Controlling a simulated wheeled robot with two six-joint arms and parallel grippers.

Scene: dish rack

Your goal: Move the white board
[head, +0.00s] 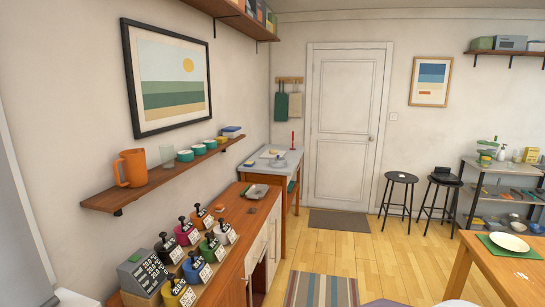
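No thing in view is clearly the white board. A pale cream board-like piece (295,106) hangs beside a dark green one (281,107) from a wooden peg rail on the far wall, left of the door. A flat whitish item (271,154) lies on the small grey-topped table in the corner; it is too small to tell what it is. Neither of my grippers shows in the head view.
A wooden table (467,262) stands at the right, with stools and a shelf unit behind. The wood floor (345,255) between is mostly clear, with a striped rug (320,290).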

